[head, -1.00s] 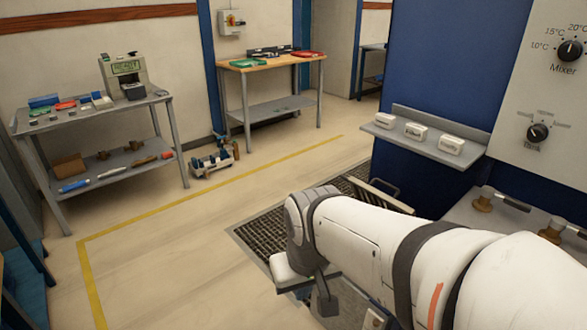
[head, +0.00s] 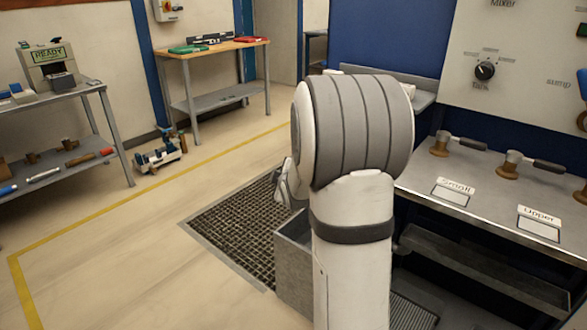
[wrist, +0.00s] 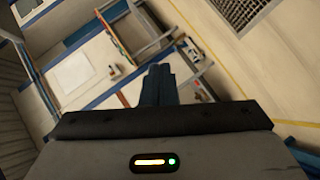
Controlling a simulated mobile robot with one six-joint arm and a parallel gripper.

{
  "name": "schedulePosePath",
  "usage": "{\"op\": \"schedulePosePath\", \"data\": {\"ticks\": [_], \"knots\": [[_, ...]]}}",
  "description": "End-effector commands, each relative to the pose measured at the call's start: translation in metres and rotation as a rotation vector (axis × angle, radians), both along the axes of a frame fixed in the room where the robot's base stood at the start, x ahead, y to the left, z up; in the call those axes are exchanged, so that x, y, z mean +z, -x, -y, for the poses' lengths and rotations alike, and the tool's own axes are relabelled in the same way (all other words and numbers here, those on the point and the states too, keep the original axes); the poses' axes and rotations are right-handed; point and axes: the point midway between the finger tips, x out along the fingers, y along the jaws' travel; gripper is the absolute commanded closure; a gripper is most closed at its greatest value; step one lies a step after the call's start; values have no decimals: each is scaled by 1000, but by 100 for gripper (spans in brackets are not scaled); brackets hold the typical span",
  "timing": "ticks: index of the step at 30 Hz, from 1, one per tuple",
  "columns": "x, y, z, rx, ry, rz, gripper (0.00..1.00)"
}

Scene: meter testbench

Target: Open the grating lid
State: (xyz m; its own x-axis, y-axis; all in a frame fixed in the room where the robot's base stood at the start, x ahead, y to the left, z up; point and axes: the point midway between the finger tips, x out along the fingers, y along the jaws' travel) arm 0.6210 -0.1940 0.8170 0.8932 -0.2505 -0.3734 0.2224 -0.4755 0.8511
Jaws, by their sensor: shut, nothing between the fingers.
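The grating (head: 235,232) is a dark mesh panel in a light frame, lying flat in the floor left of my arm in the head view. My arm hides its right part, and I see no gap along its visible edges. My gripper (wrist: 158,85) shows in the wrist view with its dark fingers together and empty.
A grey box-like wall (head: 294,272) stands at the grating's right edge. A bench (head: 490,190) with valve handles is on the right. A shelf table (head: 60,157) and a wooden-topped table (head: 215,48) stand left and back. The floor left of the grating is clear.

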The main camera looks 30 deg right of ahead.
Motion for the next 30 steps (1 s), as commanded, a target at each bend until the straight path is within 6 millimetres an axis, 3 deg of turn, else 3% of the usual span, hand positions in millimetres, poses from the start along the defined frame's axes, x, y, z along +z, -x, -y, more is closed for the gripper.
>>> {"op": "schedulePosePath", "data": {"ticks": [1, 6, 13, 17, 22, 30], "knots": [[-31, -12, 21, 13, 88, 43, 100], [-75, -35, 80, 45, 447, 217, 100], [-122, -29, 132, 3, 834, 375, 100], [-133, -21, 144, -25, 948, 417, 100], [-132, -24, 149, -38, 996, 437, 100], [-115, -67, 162, -36, 996, 440, 100]]}}
